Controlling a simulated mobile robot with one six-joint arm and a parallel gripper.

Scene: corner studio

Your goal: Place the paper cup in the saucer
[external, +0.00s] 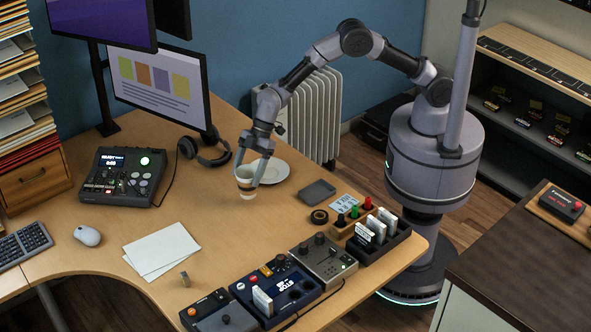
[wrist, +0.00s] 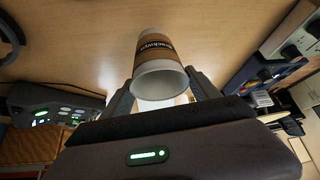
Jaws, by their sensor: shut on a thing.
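The paper cup (external: 246,182) is white with a brown sleeve. My gripper (external: 252,172) is shut on it, with a finger on either side. In the wrist view the cup (wrist: 158,62) sits between the two fingers (wrist: 160,92), its pale round end toward the camera. The white saucer (external: 277,172) lies on the desk just behind and to the right of the cup. My gripper and the cup hide part of the saucer's left side. I cannot tell whether the cup touches the desk.
Headphones (external: 205,152) lie left of the saucer. A grey tray (external: 317,191) lies to its right. White papers (external: 162,249) and a row of devices (external: 280,287) are nearer the front. The desk (external: 215,205) in front of the cup is clear.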

